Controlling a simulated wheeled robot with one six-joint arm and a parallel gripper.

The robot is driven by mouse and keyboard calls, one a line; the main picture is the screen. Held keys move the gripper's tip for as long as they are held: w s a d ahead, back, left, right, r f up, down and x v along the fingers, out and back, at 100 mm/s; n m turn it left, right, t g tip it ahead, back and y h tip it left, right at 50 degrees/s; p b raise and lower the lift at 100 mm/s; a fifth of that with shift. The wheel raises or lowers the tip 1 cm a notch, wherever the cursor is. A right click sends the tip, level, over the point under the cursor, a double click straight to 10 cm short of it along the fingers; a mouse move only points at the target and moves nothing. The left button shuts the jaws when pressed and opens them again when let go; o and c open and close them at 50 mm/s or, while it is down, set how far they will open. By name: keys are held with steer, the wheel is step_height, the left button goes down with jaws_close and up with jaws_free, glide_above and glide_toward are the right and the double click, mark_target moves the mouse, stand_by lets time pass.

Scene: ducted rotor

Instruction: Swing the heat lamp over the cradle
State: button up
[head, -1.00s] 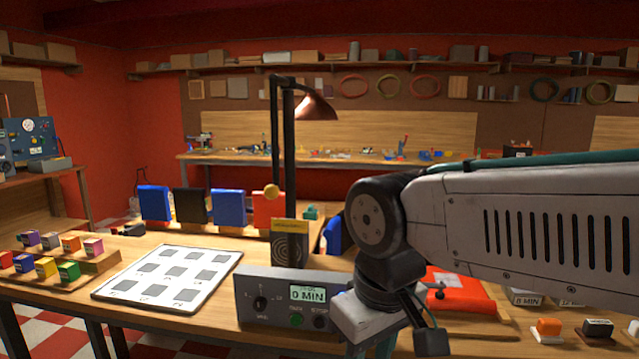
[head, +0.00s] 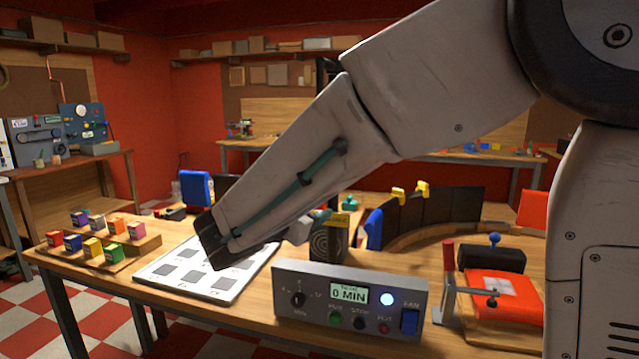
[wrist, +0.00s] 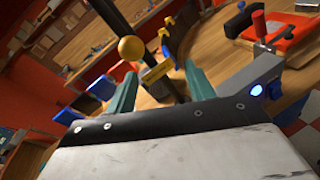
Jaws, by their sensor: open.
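My gripper (wrist: 157,72) has green fingers spread open, with nothing held between them. In the wrist view a yellow ball knob (wrist: 131,47) sits just beyond the left fingertip, apart from it as far as I can tell. Behind it rises the black lamp post (wrist: 108,14). In the head view my arm covers most of the heat lamp; only a strip of dark post (head: 323,75) shows, and the shade is hidden. An orange-red pad (head: 512,298) on a wooden board lies at the right; I cannot tell whether it is the cradle.
A grey control box (head: 350,302) reading 0 MIN stands at the front edge. A black spiral-marked block (head: 328,243) stands behind it. A white tray (head: 160,272) with grey squares and a rack of small boxes (head: 92,250) lie left. A red upright handle (head: 449,257) stands right.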

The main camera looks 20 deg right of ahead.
steer(key=w+d+r, duration=0.1)
steer(key=w, duration=0.1)
steer(key=w+d+r+n+t, duration=0.1)
steer(key=w+d, duration=0.1)
steer(key=w+d+n, duration=0.1)
steer(key=w, duration=0.2)
steer(key=shift+d+r+t, duration=0.35)
steer(key=shift+r+t, duration=0.05)
jaws_close()
